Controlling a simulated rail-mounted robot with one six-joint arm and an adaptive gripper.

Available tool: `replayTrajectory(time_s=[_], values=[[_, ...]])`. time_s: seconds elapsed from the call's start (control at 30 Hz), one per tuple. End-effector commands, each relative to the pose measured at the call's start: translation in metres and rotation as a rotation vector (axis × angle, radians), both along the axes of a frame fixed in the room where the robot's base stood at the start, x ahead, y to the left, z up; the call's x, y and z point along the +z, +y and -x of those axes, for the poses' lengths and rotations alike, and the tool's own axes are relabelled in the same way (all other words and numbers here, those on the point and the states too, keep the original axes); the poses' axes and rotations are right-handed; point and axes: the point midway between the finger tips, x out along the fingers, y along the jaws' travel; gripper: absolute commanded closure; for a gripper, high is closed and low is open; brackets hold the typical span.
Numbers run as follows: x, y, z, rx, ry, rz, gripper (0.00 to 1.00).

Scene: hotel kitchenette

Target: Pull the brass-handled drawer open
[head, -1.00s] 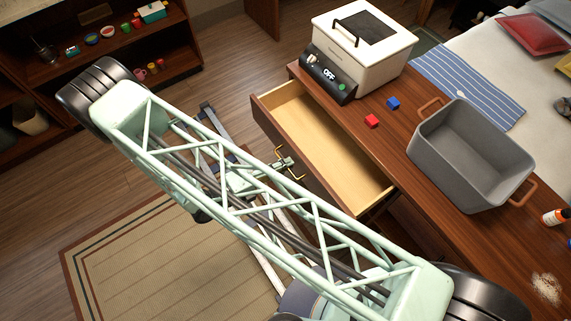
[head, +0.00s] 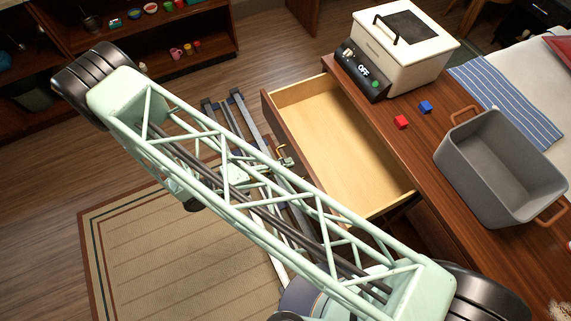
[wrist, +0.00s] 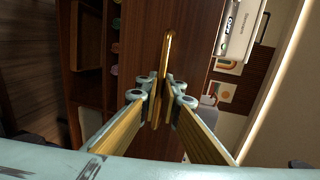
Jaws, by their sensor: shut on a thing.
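The drawer (head: 335,145) is pulled well out from the wooden counter, and its pale, empty inside shows in the head view. Its dark brown front (wrist: 190,45) fills the middle of the wrist view. The brass handle (wrist: 168,48) stands out from that front as a thin upright bar in the wrist view. My gripper (wrist: 161,100) is shut on the brass handle at its lower part. In the head view my gripper (head: 287,161) is at the drawer front, partly hidden by my arm.
A white box appliance (head: 405,50) with a black control panel stands on the counter (head: 440,190). Floor and a beige rug (head: 170,260) lie before the drawer.

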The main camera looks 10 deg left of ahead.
Motion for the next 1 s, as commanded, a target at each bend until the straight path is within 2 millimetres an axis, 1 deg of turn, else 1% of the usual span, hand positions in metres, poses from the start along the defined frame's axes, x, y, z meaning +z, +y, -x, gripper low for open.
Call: replayTrajectory(time_s=[0.07, 0.1, 0.23, 0.67, 0.87, 1.0], values=[[0.0, 0.001, 0.0, 0.001, -0.001, -0.001, 1.0], [0.0, 0.001, 0.0, 0.001, -0.001, -0.001, 0.93], [0.0, 0.0, 0.0, 0.0, -0.001, -0.001, 0.82], [0.001, 0.002, 0.001, 0.001, -0.001, -0.001, 0.82], [0.003, 0.011, 0.007, 0.001, -0.002, -0.001, 0.82], [0.006, 0.021, 0.015, 0.002, -0.001, -0.001, 0.82]])
